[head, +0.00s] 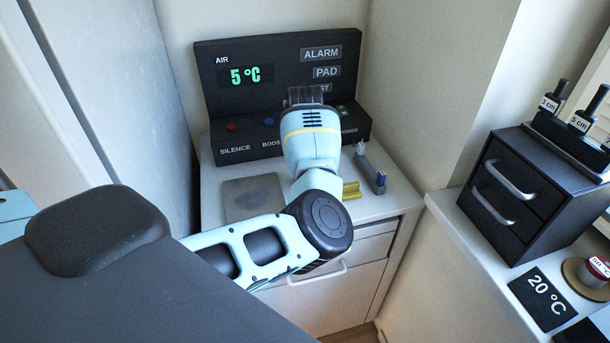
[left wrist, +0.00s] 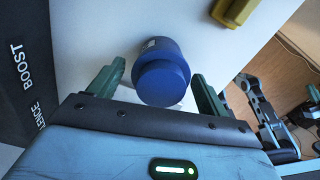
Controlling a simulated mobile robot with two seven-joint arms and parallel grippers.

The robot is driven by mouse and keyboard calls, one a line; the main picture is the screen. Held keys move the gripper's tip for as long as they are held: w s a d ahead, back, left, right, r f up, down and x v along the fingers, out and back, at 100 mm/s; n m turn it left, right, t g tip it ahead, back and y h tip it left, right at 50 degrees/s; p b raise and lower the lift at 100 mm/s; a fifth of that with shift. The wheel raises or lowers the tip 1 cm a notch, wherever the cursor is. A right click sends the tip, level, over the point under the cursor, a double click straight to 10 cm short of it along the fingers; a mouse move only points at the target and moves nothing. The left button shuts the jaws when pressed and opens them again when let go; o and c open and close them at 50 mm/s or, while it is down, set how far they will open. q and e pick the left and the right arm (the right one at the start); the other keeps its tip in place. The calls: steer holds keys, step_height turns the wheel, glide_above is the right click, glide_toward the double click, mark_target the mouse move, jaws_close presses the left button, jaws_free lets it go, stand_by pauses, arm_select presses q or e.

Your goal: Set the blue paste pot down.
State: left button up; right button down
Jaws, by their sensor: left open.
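The blue paste pot (left wrist: 163,74) shows in the left wrist view against the white counter top (left wrist: 95,30), where it appears to rest. My left gripper (left wrist: 157,84) is open, with one green finger on each side of the pot. A gap shows between the pot and each finger. In the head view my left gripper (head: 306,96) is over the counter in front of the black panel; its hand hides its fingers and the pot. Dark jointed parts (left wrist: 268,118) at the right of the wrist view may be my right gripper; its jaws cannot be made out.
The black alarm panel (head: 225,95) with buttons stands at the back of the counter. A grey pad (head: 252,197), a yellow block (head: 351,190) and a grey bar with a blue end (head: 370,170) lie on it. A black drawer unit (head: 530,190) stands at the right.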

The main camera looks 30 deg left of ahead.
arm_select(q)
step_height(320, 180, up, 10)
steer(key=shift+r, duration=0.25)
steer(key=shift+f, duration=0.1)
